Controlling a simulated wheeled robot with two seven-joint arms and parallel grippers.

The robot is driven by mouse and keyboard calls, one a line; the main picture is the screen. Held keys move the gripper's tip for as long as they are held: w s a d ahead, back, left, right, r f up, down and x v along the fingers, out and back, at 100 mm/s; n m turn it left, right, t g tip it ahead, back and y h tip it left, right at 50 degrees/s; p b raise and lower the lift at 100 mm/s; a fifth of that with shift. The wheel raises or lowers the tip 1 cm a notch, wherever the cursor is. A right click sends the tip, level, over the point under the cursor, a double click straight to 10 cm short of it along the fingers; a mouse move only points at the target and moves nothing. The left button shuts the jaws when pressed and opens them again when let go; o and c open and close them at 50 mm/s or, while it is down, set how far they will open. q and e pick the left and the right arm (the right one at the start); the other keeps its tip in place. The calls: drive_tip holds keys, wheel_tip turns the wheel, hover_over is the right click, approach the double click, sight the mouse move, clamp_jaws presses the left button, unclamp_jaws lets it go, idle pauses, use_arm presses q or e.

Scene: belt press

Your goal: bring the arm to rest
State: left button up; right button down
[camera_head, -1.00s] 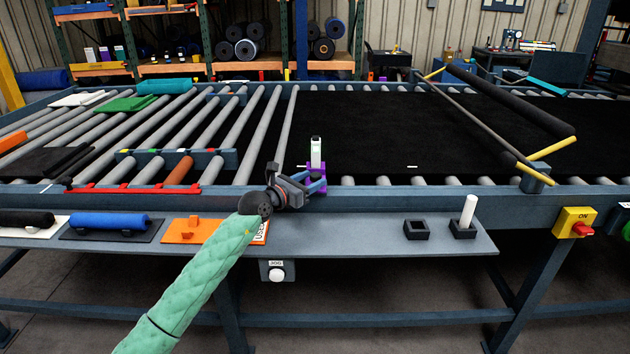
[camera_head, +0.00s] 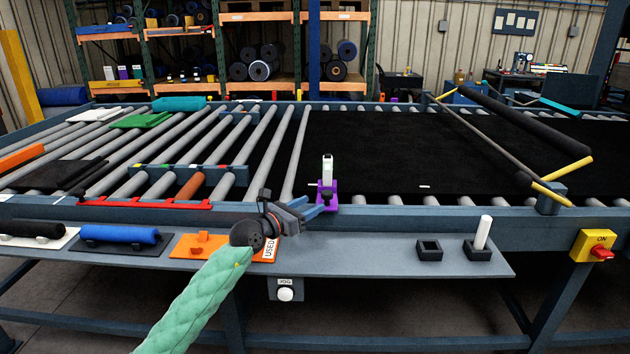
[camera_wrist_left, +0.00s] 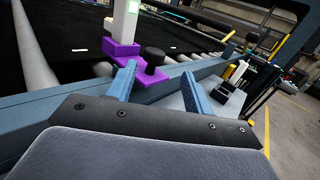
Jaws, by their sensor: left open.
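My left gripper (camera_head: 318,207) is at the front rail of the press, just in front of a small purple base (camera_head: 327,199) that carries a white upright block (camera_head: 327,168). In the left wrist view its two blue fingers (camera_wrist_left: 160,85) stand apart with nothing between them. The purple base (camera_wrist_left: 122,48) with its black knob (camera_wrist_left: 153,58) shows just beyond the fingers. My left arm has a green padded sleeve and comes up from the lower left. My right gripper is not in view.
A grey shelf (camera_head: 370,250) runs along the front with black square holders; one holds a white peg (camera_head: 482,232). Blue (camera_head: 120,233) and black rollers and an orange plate marked USED (camera_head: 205,246) lie at its left. A yellow switch box (camera_head: 594,245) stands at the right.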

use_arm(q)
drive_tip(key=s+a+n+t+y, duration=0.6)
drive_tip(key=s+n+t, duration=0.4)
drive_tip(key=n, duration=0.8)
drive_tip(key=s+a+f+n+g+y, duration=0.6)
drive_tip(key=s+a+f+n+y, duration=0.65)
drive_tip(key=f+n, duration=0.45)
drive_tip(key=s+a+f+n+g+h, duration=0.1)
drive_tip(key=s+f+n+g+h, duration=0.1)
drive_tip(key=s+f+n+g, duration=0.75)
drive_tip(key=s+d+f+m+g+h, duration=0.1)
drive_tip(key=s+d+f+g+h, duration=0.15)
drive_tip(key=s, duration=0.75)
drive_tip(key=s+d+f+m+g+h, duration=0.1)
drive_tip(key=s+f, duration=0.2)
drive_tip(key=s, duration=0.7)
drive_tip(key=s+d+f+g, duration=0.1)
drive_tip(key=d+f, duration=0.1)
drive_tip(key=f, duration=0.7)
drive_tip(key=s+d+f+g, duration=0.1)
drive_tip(key=d+f, duration=0.2)
drive_tip(key=f, duration=0.5)
drive_tip(key=shift+d+f+g+h, duration=0.25)
drive_tip(key=shift+f+g+h, duration=0.05)
drive_tip(key=shift+f, duration=0.1)
